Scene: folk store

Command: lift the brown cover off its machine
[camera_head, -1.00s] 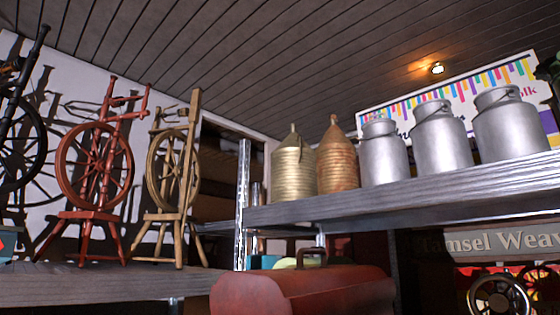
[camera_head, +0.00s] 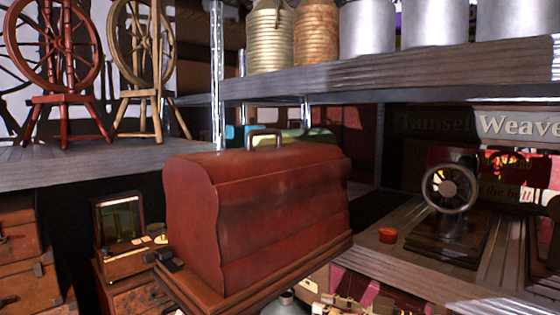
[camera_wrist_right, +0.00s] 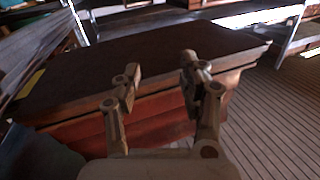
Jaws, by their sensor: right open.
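The brown cover (camera_head: 255,210) is a reddish-brown box with a curved lid and a handle (camera_head: 265,137) on top. It sits on a wooden base (camera_head: 285,287) in the middle of the head view. The machine is hidden under it. My right gripper (camera_wrist_right: 159,68) is open and empty in the right wrist view. It is in front of a dark flat-topped wooden piece (camera_wrist_right: 170,48) with reddish sides; I cannot tell what that is.
A metal shelf post (camera_head: 217,75) and upper shelf (camera_head: 400,80) stand behind the cover. A dark machine with a wheel (camera_head: 449,188) and a small red-orange thing (camera_head: 387,235) are on the right counter. Spinning wheels (camera_head: 55,50) stand on the left shelf.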

